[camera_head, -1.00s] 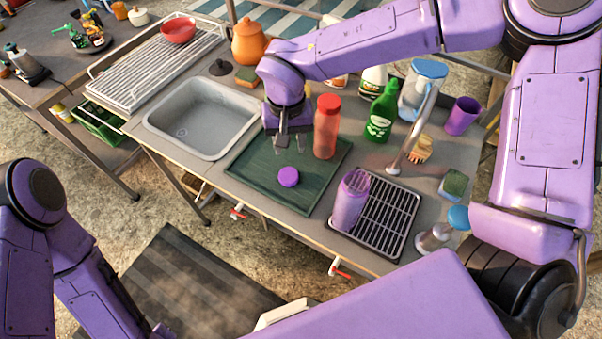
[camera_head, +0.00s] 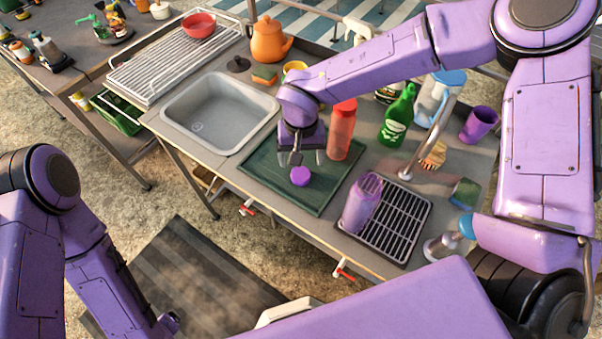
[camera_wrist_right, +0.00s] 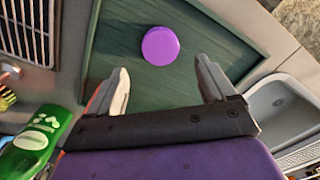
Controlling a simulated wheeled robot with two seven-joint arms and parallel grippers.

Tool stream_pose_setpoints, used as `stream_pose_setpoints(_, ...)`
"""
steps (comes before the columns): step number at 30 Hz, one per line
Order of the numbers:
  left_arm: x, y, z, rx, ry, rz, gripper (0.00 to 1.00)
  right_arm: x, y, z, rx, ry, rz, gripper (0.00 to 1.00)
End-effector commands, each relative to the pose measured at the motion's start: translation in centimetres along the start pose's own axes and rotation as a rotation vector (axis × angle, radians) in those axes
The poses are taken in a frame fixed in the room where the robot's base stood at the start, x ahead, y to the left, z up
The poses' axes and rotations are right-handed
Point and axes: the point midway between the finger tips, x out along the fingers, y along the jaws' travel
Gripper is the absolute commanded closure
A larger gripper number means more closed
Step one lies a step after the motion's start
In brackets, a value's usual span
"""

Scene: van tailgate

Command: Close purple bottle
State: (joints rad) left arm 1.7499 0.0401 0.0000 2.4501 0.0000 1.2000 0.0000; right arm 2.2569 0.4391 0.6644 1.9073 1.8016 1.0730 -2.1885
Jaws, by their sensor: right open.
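The purple bottle (camera_head: 361,203) stands on the black grid rack at the front right of the counter. Its purple cap (camera_head: 300,176) lies on the green tray (camera_head: 262,188), apart from the bottle. My right gripper (camera_head: 302,160) points down just behind the cap, open and empty. In the right wrist view the cap (camera_wrist_right: 160,45) lies beyond and between the two spread fingertips (camera_wrist_right: 162,78). My left arm shows at the lower left, but I cannot see its gripper's fingers.
A red bottle (camera_head: 342,130) stands on the tray close beside my right gripper. A green bottle (camera_head: 397,116), a tap (camera_head: 428,140) and a purple cup (camera_head: 479,123) stand further right. The sink (camera_head: 215,110) is left of the tray. The tray's front left part is clear.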

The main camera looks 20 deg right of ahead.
Motion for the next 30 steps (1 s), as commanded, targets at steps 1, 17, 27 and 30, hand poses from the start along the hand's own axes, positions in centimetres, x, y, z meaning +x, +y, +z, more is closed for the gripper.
stream_pose_setpoints(1,-0.2,0.0,-0.1,0.000,0.000,0.000,0.18,0.3,0.0,0.1,-0.002,-0.002,0.002,0.16)
stream_pose_setpoints(17,-1.2,-0.1,-0.5,0.000,0.000,0.000,0.18,5.2,-0.1,0.4,0.000,-0.001,0.000,0.16)
stream_pose_setpoints(27,-1.2,-0.1,-0.5,0.000,0.000,0.000,0.18,5.1,-0.1,0.4,0.000,0.000,0.001,0.75)
stream_pose_setpoints(30,-1.2,-0.1,-0.5,0.000,0.000,0.000,0.18,5.1,-0.1,0.4,0.000,0.000,0.001,0.75)
